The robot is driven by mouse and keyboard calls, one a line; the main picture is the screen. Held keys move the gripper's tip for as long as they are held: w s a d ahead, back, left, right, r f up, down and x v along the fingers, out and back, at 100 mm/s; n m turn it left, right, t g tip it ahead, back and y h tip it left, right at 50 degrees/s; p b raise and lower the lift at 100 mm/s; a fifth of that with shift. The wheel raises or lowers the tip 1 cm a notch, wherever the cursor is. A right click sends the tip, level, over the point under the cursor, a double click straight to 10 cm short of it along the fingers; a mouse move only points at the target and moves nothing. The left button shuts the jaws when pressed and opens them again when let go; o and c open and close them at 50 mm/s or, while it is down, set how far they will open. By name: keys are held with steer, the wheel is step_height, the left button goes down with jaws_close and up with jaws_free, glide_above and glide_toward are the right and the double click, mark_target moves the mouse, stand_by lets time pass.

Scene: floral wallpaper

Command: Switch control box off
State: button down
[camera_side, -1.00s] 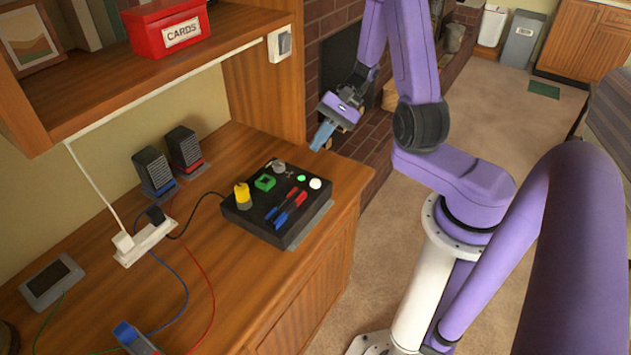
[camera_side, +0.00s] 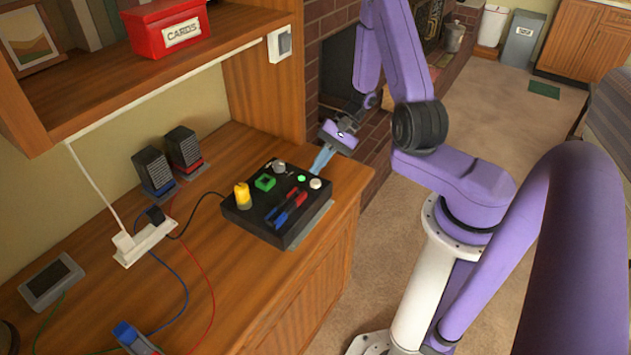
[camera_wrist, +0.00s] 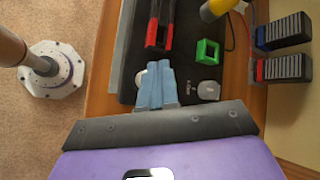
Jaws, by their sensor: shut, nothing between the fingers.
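The control box (camera_side: 262,225) is a black slab on the wooden desk. It carries a yellow knob (camera_side: 242,195), a green square frame (camera_side: 265,182), a grey knob (camera_side: 279,168), a small lit green light (camera_side: 301,178), a white round button (camera_side: 316,183), and red and blue levers (camera_side: 291,208). My gripper (camera_side: 319,165) is shut and empty, its blue fingers at the box's far right end, close to the white button. In the wrist view the fingers (camera_wrist: 157,82) reach over the box edge and partly cover the white button (camera_wrist: 141,77). I cannot tell whether they touch it.
A shelf with a red card box (camera_side: 166,28) overhangs the desk's back. The desk right of the box is clear.

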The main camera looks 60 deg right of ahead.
mark_target(319, 180)
steer(key=shift+f, duration=0.65)
steer(key=shift+f, duration=0.1)
stand_by(1.6)
steer(key=shift+f, duration=0.35)
steer(key=shift+f, duration=0.45)
stand_by(0.7)
stand_by(0.3)
steer(key=shift+r, duration=0.9)
steer(key=shift+r, duration=0.1)
steer(key=shift+r, duration=2.4)
